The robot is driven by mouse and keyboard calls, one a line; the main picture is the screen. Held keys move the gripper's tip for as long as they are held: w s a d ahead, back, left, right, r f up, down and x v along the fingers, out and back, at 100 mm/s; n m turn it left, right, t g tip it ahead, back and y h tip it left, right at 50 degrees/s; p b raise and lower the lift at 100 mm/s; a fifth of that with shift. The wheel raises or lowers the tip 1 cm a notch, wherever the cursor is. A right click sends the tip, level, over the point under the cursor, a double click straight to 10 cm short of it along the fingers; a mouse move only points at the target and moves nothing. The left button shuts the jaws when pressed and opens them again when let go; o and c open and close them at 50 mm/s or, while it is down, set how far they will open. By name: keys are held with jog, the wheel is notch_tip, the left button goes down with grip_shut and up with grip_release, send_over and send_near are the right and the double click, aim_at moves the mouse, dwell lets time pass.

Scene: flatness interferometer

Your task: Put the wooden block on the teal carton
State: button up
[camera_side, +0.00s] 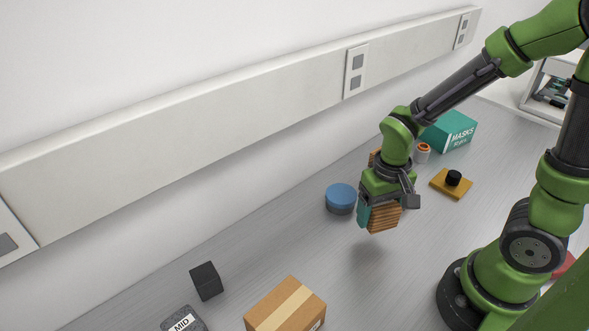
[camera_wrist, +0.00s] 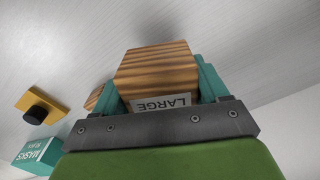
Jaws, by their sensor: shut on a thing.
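My gripper (camera_wrist: 165,90) is shut on a striped wooden block (camera_wrist: 157,65) with a label reading LARGE. In the side view the block (camera_side: 384,218) hangs below my gripper (camera_side: 380,212), above the table, with a shadow under it. The teal carton (camera_side: 450,132), marked MASKS, stands at the back of the table near the wall, behind and to the right of my gripper. It also shows at the lower left of the wrist view (camera_wrist: 38,152). Its top looks bare in the side view, partly covered by my arm.
A yellow plate with a black knob (camera_side: 440,185) and an orange-and-white roll (camera_side: 422,153) stand near the carton. A blue round container (camera_side: 341,196) is left of the block. Another wooden piece (camera_wrist: 94,97) is partly hidden. A cardboard box (camera_side: 285,305) and black cube (camera_side: 206,281) are in front.

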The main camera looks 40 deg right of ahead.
jog(key=d+m, duration=0.2)
jog(key=d, duration=0.2)
jog(key=w+d+r+m, duration=0.1)
jog(key=d+m, duration=0.1)
jog(key=d, duration=0.3)
jog(key=w+d+r+m, duration=0.1)
jog(key=d+m, duration=0.1)
jog(key=d, duration=0.2)
jog(key=shift+d, duration=0.4)
jog(key=s+d+r+m, duration=0.3)
jog(key=d+m, duration=0.1)
jog(key=d, duration=0.5)
jog(key=s+d+r+m, duration=0.2)
jog(key=s+d+m, duration=0.1)
jog(key=d, duration=0.6)
send_over(450, 131)
jog(key=shift+f, duration=2.35)
jog(key=shift+f, duration=0.1)
jog(key=o, duration=1.1)
jog(key=shift+f, duration=0.1)
